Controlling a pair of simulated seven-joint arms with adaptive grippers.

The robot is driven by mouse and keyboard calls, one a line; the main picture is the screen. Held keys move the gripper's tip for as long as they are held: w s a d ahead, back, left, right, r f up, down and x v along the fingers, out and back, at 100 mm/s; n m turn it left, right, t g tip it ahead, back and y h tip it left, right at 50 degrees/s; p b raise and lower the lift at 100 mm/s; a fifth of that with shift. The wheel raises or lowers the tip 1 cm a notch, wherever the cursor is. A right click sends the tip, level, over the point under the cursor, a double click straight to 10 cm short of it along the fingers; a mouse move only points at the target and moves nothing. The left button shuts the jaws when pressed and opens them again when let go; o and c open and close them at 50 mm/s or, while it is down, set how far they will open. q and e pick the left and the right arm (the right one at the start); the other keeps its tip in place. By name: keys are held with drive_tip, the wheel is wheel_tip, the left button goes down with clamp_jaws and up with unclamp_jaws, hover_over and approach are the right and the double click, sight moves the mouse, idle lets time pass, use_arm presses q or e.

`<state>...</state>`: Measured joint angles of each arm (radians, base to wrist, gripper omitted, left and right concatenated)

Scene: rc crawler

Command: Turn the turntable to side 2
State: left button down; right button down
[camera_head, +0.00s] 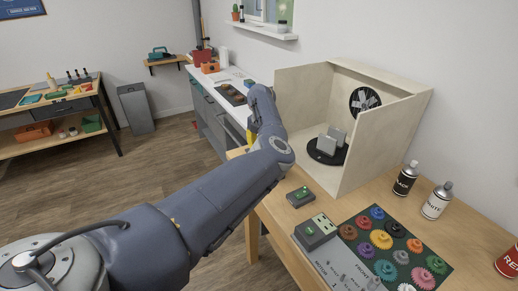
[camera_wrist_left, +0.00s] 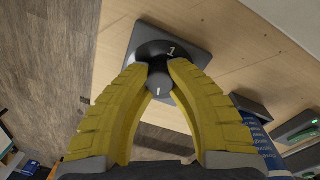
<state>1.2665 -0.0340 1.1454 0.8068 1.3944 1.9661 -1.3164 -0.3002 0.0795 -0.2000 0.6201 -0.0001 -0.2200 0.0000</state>
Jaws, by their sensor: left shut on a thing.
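The turntable (camera_head: 325,157) is a black disc inside an open-fronted wooden booth, with a grey block (camera_head: 338,136) standing on it. In the left wrist view, a round dark knob (camera_wrist_left: 158,84) with a white mark sits on a black dial (camera_wrist_left: 152,49) showing the number 1, on a grey square base (camera_wrist_left: 190,45). My left gripper (camera_wrist_left: 159,68) has its yellow fingers closed on both sides of the knob. In the head view my left forearm hides the knob and most of this gripper. My right gripper is not in view.
The wooden booth (camera_head: 382,150) has a fan at its back. Spray cans (camera_head: 437,201) stand right of it. A blue can (camera_wrist_left: 258,135) is close beside my right-hand finger in the wrist view.

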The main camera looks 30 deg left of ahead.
use_arm(q)
drive_tip(key=shift+s+d+f+m, duration=0.1)
drive_tip(key=shift+m, duration=0.75)
drive_tip(key=shift+d+f+m, duration=0.1)
drive_tip(key=shift+m, duration=0.75)
drive_tip(key=shift+a, duration=0.1)
drive_tip(key=c, duration=1.1)
unclamp_jaws()
drive_tip(key=shift+a+r, duration=0.1)
drive_tip(key=shift+o, duration=0.2)
drive_tip(key=shift+r, duration=0.15)
wheel_tip(320, 180, up, 12)
drive_tip(key=shift+d, duration=0.3)
drive_tip(key=shift+s, duration=0.1)
